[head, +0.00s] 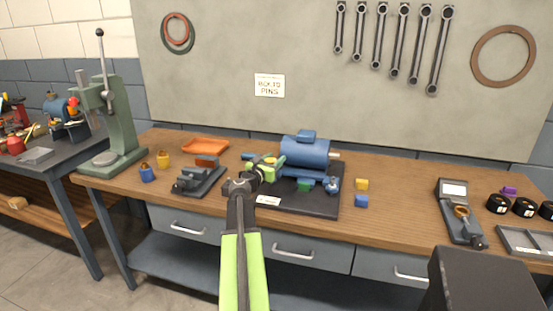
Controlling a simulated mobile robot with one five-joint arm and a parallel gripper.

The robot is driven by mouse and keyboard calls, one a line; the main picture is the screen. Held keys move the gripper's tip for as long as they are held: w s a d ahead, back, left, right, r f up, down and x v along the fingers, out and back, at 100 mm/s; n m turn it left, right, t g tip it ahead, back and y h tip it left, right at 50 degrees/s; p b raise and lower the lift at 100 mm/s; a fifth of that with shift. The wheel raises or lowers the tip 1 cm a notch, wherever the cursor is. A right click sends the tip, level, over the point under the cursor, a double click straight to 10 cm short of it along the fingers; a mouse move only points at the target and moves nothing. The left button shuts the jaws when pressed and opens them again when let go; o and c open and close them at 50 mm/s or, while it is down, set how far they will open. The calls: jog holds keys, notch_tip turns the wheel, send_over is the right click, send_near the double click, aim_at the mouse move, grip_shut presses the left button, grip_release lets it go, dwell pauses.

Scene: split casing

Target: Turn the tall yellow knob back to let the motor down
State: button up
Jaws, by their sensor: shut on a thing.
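The blue motor (305,152) sits on a black base plate (322,205) on the workbench, with its shaft pointing right. My gripper (267,167) reaches to the motor's left end, and its green fingers are shut on the yellow knob (270,160). Only a small bit of the knob shows between the fingers; its lower part is hidden. Whether the motor is raised or resting cannot be told from here.
A grey vise-like fixture (200,178) and an orange tray (205,146) stand left of the plate. A green press (112,125) stands far left.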

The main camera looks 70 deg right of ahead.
jog(key=shift+d+r, duration=0.1)
jog(key=shift+d, duration=0.3)
jog(key=shift+a+f+t, duration=0.2)
jog(key=shift+a+t, duration=0.05)
jog(key=shift+t, duration=0.15)
jog(key=shift+w+a+n+t, duration=0.15)
jog(key=shift+n+t, duration=0.25)
jog(key=shift+n, duration=0.1)
jog(key=n+t, duration=0.2)
jog(key=t, duration=0.1)
jog(key=w+n+t+y, duration=0.1)
jog(key=n+t, duration=0.1)
jog(key=t, duration=0.1)
jog(key=n+t, duration=0.1)
jog(key=t, duration=0.2)
jog(key=shift+w+n+y, duration=0.2)
jog(key=shift+n+y, duration=0.2)
jog(key=shift+w+a+n+t+y, duration=0.1)
jog(key=shift+w+n+t+y, duration=0.05)
jog(key=shift+n+t+y, duration=0.5)
jog(key=shift+w+a+n+t+y, duration=0.15)
jog(key=shift+n+t+y, duration=0.3)
jog(key=shift+t, duration=0.45)
jog(key=shift+w+a+n+t+y, duration=0.1)
jog(key=shift+n+t+y, duration=0.3)
jog(key=shift+n+t, duration=0.3)
jog(key=shift+r+t, duration=0.1)
jog(key=shift+t, duration=0.15)
jog(key=o, duration=1.4)
